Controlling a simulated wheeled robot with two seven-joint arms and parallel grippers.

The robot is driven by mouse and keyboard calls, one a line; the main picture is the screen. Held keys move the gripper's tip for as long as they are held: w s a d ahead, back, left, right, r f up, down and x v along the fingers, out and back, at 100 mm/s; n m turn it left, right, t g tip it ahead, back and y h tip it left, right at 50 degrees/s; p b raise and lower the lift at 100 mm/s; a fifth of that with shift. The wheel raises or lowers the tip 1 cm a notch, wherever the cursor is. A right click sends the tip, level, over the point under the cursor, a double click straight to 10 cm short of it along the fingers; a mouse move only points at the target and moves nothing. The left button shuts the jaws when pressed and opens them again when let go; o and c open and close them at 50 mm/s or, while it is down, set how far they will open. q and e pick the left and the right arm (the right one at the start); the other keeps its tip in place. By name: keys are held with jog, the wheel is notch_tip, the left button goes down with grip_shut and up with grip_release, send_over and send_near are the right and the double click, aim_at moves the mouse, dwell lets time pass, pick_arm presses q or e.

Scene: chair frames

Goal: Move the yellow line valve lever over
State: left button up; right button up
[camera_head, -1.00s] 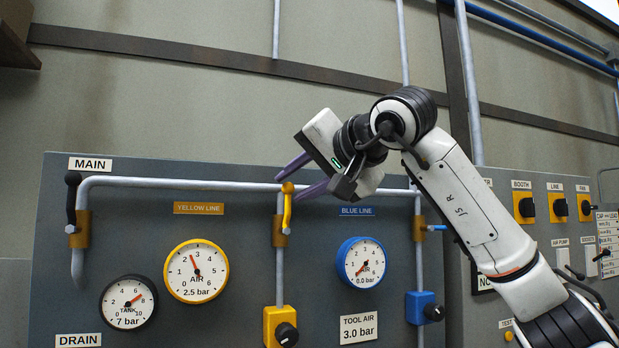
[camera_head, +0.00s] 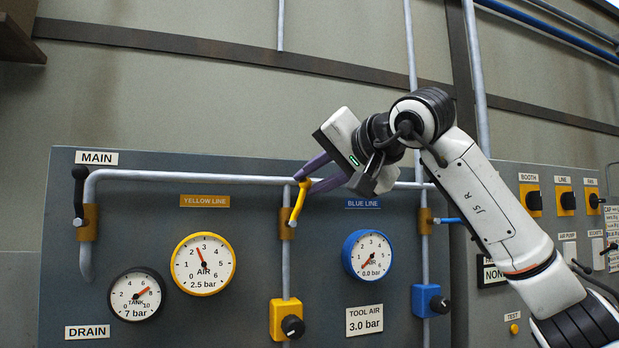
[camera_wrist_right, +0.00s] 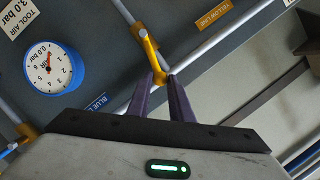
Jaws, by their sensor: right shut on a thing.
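My left gripper is in neither view.
The yellow gauge (camera_head: 203,264) reads about 2.5 bar. The blue gauge (camera_head: 368,255) and the blue lever (camera_head: 449,220) are to the right. A black lever (camera_head: 79,190) stands upright at the far left. The horizontal pipe (camera_head: 200,176) runs behind the fingers.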

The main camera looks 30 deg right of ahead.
jog(key=shift+f, duration=0.4)
jog(key=shift+s+d+f, duration=0.1)
jog(key=shift+d+f, duration=0.1)
jog(key=shift+d, duration=0.25)
jog(key=shift+s+d+f, duration=0.1)
jog(key=shift+d+f, duration=0.05)
jog(key=shift+d, duration=0.3)
jog(key=shift+d, duration=0.1)
jog(key=shift+s+d+f+b, duration=0.2)
jog(key=shift+d+f+b, duration=0.35)
jog(key=shift+d+f, duration=0.2)
jog(key=shift+r, duration=0.1)
